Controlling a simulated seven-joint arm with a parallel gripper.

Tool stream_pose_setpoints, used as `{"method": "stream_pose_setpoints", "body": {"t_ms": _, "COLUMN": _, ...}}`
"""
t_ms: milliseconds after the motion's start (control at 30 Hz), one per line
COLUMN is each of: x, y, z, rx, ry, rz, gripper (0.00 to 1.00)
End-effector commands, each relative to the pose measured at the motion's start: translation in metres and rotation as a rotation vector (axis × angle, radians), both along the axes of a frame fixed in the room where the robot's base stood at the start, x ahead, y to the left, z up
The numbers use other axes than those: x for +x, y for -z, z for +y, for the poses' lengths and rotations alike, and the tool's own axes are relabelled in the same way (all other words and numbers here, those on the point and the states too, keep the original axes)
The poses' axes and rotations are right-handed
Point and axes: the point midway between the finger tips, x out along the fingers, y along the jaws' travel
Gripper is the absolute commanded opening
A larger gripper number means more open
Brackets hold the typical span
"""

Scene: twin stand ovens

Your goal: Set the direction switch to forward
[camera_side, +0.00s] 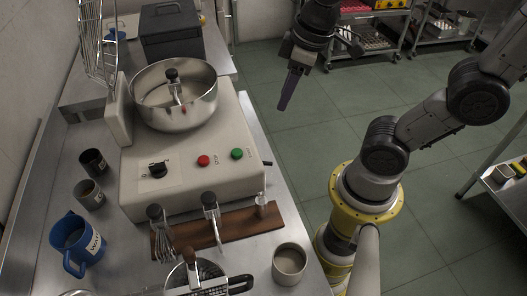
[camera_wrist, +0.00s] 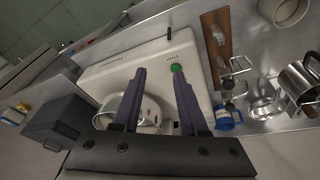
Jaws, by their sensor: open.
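A cream-coloured mixer-like machine (camera_side: 185,188) stands on the steel counter. A black rotary knob (camera_side: 158,168) sits on a labelled plate at the left of its sloped panel and looks like the direction switch; its label and setting are too small to read. A red button (camera_side: 203,160) and a green button (camera_side: 237,154) are right of it. My gripper (camera_side: 287,95) hangs in the air right of the machine, well apart from the panel. In the wrist view my gripper (camera_wrist: 158,76) has two purple fingers spread with nothing between them; the green button (camera_wrist: 176,68) shows beside one fingertip. The knob cannot be made out there.
A steel bowl (camera_side: 176,97) tops the machine. A black box (camera_side: 171,36) stands behind. The air above the panel is clear.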

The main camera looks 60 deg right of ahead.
Motion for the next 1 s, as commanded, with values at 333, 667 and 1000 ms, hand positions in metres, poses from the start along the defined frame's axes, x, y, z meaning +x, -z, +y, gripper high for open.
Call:
{"method": "stream_pose_setpoints", "body": {"t_ms": 333, "x": 0.028, "y": 0.057, "z": 0.013, "rx": -0.023, "ry": -0.099, "rz": 0.262, "gripper": 0.42}}
{"method": "stream_pose_setpoints", "body": {"t_ms": 667, "x": 0.025, "y": 0.093, "z": 0.014, "rx": -0.025, "ry": -0.102, "rz": 0.279, "gripper": 0.42}}
{"method": "stream_pose_setpoints", "body": {"t_ms": 1000, "x": 0.026, "y": 0.159, "z": 0.014, "rx": -0.024, "ry": -0.101, "rz": 0.278, "gripper": 0.42}}
